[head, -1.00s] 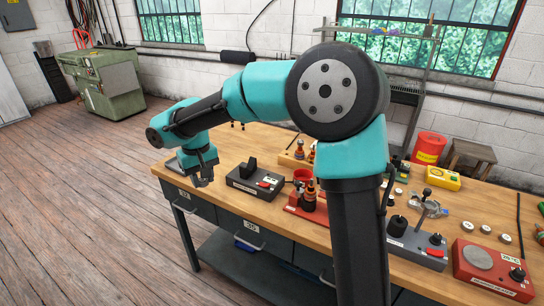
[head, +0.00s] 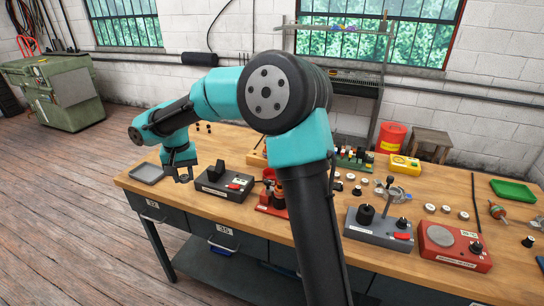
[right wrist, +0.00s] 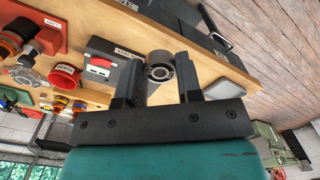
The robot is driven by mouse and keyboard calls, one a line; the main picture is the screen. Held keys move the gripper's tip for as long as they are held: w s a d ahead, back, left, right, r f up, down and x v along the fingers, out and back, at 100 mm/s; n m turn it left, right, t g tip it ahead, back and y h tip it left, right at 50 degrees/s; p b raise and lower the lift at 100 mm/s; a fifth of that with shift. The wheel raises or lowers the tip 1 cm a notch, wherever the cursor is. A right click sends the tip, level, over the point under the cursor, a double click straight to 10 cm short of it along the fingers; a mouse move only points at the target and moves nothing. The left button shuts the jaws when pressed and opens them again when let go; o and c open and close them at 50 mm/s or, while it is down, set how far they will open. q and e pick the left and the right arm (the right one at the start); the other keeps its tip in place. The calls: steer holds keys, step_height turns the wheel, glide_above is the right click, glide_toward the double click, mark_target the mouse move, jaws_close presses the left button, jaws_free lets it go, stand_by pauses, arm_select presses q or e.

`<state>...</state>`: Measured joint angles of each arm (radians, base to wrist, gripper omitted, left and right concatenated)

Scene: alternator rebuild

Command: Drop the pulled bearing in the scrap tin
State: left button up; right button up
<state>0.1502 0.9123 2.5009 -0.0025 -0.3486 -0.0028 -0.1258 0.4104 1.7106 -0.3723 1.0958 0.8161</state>
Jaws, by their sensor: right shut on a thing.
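My right gripper (head: 182,177) is above the left end of the workbench, between a shallow grey tray and a dark device. In the right wrist view my right gripper (right wrist: 159,72) is shut on a small steel ring bearing (right wrist: 160,68), held between the fingertips. The bearing is too small to make out in the head view. The shallow grey tray (head: 147,173) is just left of the gripper, and its inside looks empty. A red cup (right wrist: 65,80) stands on the bench. No readable label shows which container is the scrap tin. My left gripper is not in view.
The dark device (head: 222,183) with a red switch is just right of the gripper. A red stand (head: 273,200), a grey press-like fixture (head: 380,226) and a red heater box (head: 452,245) line the front of the bench (head: 325,237). A red drum (head: 391,137) stands behind.

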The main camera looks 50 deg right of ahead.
steer(key=s+d+f+m, duration=0.1)
steer(key=d+f+m, duration=0.1)
steer(key=d+m, duration=0.5)
steer(key=s+d+f+m, duration=0.1)
steer(key=d+f+m, duration=0.2)
steer(key=d, duration=1.3)
steer(key=s+d+f+m, duration=0.1)
steer(key=d+f+m, duration=0.2)
steer(key=d+m, duration=0.7)
steer(key=shift+s+d+f+m, duration=0.15)
steer(key=shift+s+d+m, duration=0.2)
steer(key=shift+d, duration=0.45)
steer(key=shift+f, duration=0.1)
steer(key=shift+f, duration=2.4)
steer(key=shift+f, duration=0.5)
steer(key=o, duration=1)
